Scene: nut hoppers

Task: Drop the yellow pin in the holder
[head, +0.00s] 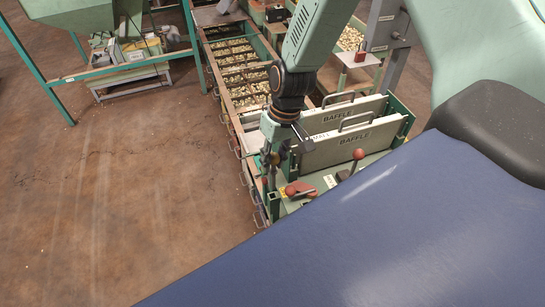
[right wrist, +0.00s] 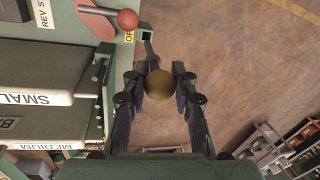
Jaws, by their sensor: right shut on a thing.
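My right gripper (head: 270,160) hangs beside the green baffle cabinet in the head view. In the right wrist view the right gripper (right wrist: 162,72) is shut on the yellow pin, whose dull brass-yellow round head (right wrist: 159,85) sits between the two dark fingers. A green square-edged bracket (right wrist: 99,70) on the cabinet edge, left of the fingers, may be the holder; I cannot be sure. The pin head is apart from that bracket in the picture. My left gripper is not in view.
Two grey plates marked BAFFLE (head: 340,150) stand in the green cabinet. A lever with a red knob (head: 358,154) rises from its deck, and another red knob (right wrist: 127,20) is near the bracket. Trays of nuts (head: 240,75) run behind. Brown floor (head: 120,200) is clear at left.

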